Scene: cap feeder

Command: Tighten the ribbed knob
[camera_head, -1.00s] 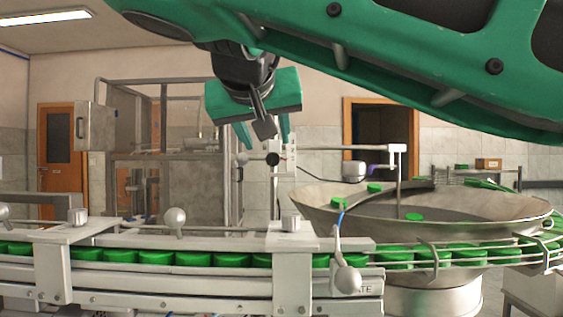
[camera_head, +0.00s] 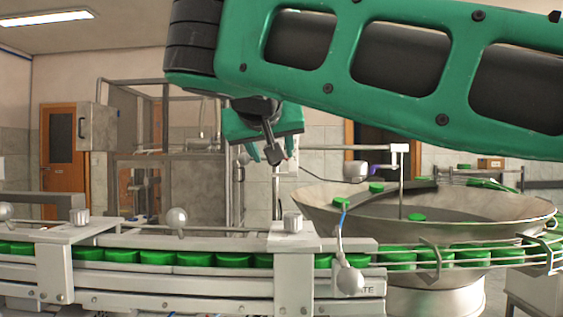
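A small grey knob (camera_head: 293,222) that looks ribbed stands upright on a white bracket over the conveyor, right of the picture's middle. A similar grey knob (camera_head: 79,217) stands on the left bracket; I cannot tell which one the task means. My green gripper (camera_head: 272,155) hangs pointing down, above and slightly left of the nearer-to-middle knob in the picture, clearly apart from it. Its two fingertips show spread apart with nothing seen between them. A dark bar on my gripper partly covers the space between the fingers.
The conveyor (camera_head: 150,283) carries a row of green caps (camera_head: 195,259). A wide metal bowl (camera_head: 470,224) with a few caps stands at right. A framed machine (camera_head: 155,190) stands behind.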

